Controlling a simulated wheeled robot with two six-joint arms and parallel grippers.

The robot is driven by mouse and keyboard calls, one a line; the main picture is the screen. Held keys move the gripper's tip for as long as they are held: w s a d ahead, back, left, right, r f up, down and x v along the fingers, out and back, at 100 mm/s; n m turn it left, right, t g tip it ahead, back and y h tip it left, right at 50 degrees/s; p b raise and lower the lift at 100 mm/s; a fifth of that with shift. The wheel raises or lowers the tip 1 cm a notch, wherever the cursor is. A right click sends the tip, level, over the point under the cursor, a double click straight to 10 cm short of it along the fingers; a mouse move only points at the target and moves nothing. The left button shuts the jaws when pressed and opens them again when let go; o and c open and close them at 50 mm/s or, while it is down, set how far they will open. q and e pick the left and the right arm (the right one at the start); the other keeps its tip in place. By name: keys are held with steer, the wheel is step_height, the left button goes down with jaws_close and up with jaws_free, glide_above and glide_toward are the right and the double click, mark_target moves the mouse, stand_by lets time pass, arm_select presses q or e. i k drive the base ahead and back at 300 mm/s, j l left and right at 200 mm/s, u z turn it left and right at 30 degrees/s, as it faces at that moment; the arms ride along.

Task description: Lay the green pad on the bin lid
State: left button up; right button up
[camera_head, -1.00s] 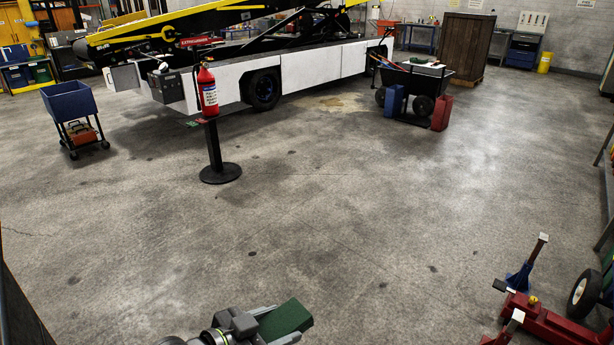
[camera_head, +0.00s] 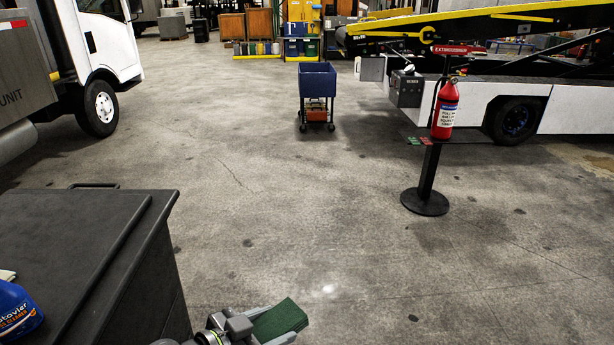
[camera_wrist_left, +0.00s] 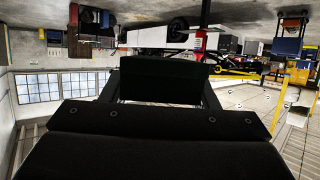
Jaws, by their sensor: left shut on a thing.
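My left gripper (camera_head: 274,323) is at the bottom middle of the head view, shut on the green pad (camera_head: 280,318). The pad sticks up from between the fingers over the floor. In the left wrist view the pad (camera_wrist_left: 160,75) shows dark between the two fingers. A dark grey bin with a flat lid (camera_head: 75,232) stands at the lower left of the head view. The gripper and pad are to the right of the bin, apart from the lid in the picture. My right gripper is not in view.
A red extinguisher (camera_head: 444,110) is by a black post (camera_head: 426,185) at right. A blue cart (camera_head: 317,85) stands farther back, a white truck (camera_head: 105,55) at left. The middle floor is clear.

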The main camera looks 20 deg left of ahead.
mark_target(90, 235)
steer(key=i+u, duration=0.45)
steer(key=i, duration=1)
steer(key=i+z, duration=0.35)
steer(key=i, duration=1)
steer(key=i+u, duration=0.15)
steer(key=u, duration=2.8)
